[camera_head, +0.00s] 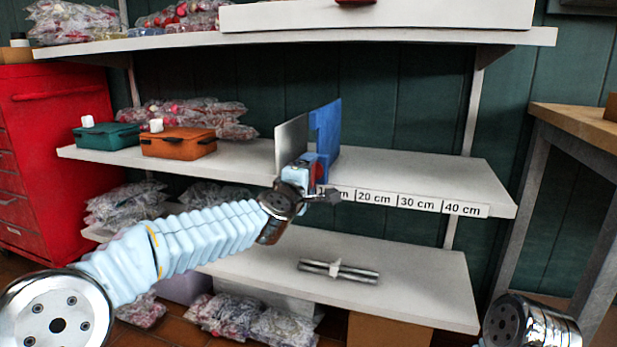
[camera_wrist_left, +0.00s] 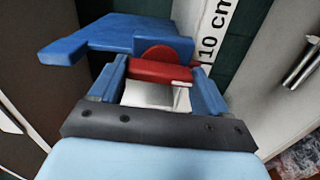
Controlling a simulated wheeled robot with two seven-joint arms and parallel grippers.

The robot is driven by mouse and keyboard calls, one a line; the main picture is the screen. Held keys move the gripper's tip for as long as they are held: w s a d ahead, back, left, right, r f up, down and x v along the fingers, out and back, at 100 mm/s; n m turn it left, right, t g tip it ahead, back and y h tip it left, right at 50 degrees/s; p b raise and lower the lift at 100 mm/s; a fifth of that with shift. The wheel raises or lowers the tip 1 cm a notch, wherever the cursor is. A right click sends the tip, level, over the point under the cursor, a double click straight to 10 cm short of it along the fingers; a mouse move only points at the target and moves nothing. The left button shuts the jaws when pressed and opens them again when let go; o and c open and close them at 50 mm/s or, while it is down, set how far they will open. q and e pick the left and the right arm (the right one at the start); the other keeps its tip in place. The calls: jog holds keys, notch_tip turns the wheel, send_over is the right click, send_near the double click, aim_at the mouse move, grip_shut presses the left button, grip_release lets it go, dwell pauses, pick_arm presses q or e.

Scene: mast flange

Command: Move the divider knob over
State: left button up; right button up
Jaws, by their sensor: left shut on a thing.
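The blue divider (camera_head: 326,130) stands upright on the middle shelf (camera_head: 420,172), near the 10 cm mark, which the arm partly hides. Its red knob (camera_head: 319,173) faces the front edge. My left gripper (camera_head: 311,175) is at the knob. In the left wrist view, the red knob (camera_wrist_left: 160,70) sits between the two blue fingers, and the gripper is shut on it. The blue divider (camera_wrist_left: 125,38) lies just beyond the fingers there. The 10 cm label (camera_wrist_left: 213,32) shows beside it. My right gripper is out of view.
A grey panel (camera_head: 291,145) stands left of the divider. Orange (camera_head: 178,143) and teal (camera_head: 106,136) cases sit farther left. The shelf right of the divider is clear, above the 20 cm (camera_head: 374,198), 30 cm and 40 cm labels. Metal rods (camera_head: 338,271) lie on the lower shelf.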

pick_arm(q)
jog(key=shift+n, duration=0.5)
jog(key=o, duration=1)
jog(key=v, duration=1.3)
jog(key=shift+s+a, duration=0.2)
jog(key=shift+s, duration=0.15)
